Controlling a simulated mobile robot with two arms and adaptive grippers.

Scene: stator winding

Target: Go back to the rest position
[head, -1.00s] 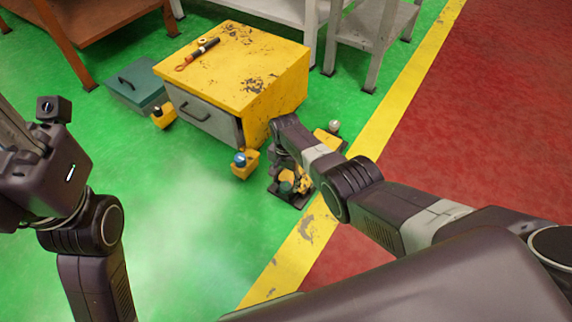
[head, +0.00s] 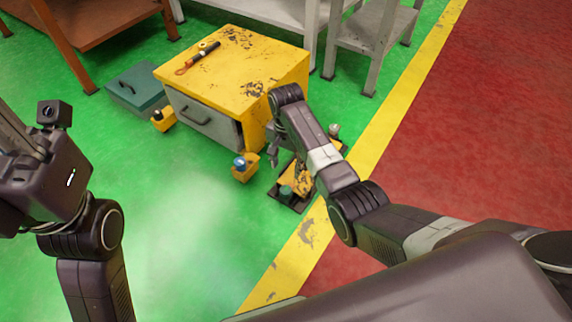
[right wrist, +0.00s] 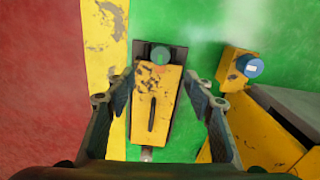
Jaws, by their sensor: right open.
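My right gripper (head: 272,152) is open and empty, with its fingers hanging down beside the front right corner of the yellow cabinet. In the right wrist view its two fingers (right wrist: 158,98) stand apart on either side of a yellow fixture (right wrist: 150,110). That fixture has a dark base and a green round part (right wrist: 160,55), and I see no contact between it and the fingers. In the head view my right forearm partly hides the fixture (head: 286,192). My left arm shows at the left edge of the head view, but I make out no left fingers.
The yellow cabinet (head: 235,75) has a grey drawer and a tool (head: 198,58) on top. A yellow block with a blue cap (head: 240,165) and a teal case (head: 137,88) stand on the floor. Grey tables (head: 370,40) stand behind. The green floor in front is clear.

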